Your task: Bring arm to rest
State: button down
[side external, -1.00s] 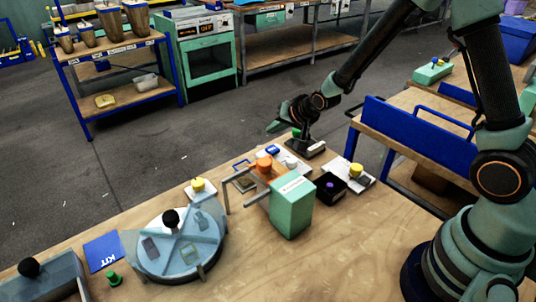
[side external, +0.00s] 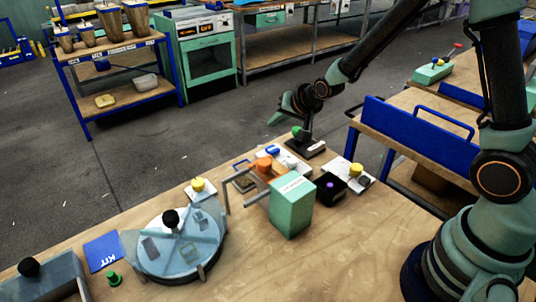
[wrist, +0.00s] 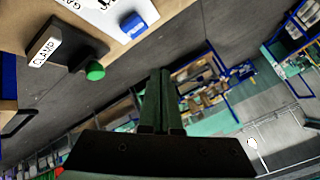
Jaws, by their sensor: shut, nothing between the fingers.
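My gripper (side external: 275,120) is raised above the far edge of the workbench in the side view, with the dark grey floor behind it. In the wrist view my gripper (wrist: 161,85) has its two dark green fingers together, and nothing is between them. A black clamp (side external: 305,143) with a green knob stands at the bench's far edge, just below and to the right of my gripper. In the wrist view the clamp (wrist: 58,47) carries a "CLAMP" label, and its knob lies to the left of my fingers, apart from them.
A green box (side external: 292,207) with an orange part beside it stands mid-bench. A round blue-grey tray (side external: 176,265) with dividers is to its left. The front bench surface is bare.

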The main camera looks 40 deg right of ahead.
jog(key=s+r+n+g, duration=0.1)
jog(key=s+r+n, duration=0.3)
jog(key=s+r, duration=0.3)
jog(key=s+r+n+g, duration=0.2)
jog(key=s+r, duration=0.5)
jog(key=s, duration=0.8)
jog(key=shift+d+n, duration=0.25)
jog(key=shift+n, duration=0.65)
jog(key=shift+s, duration=0.1)
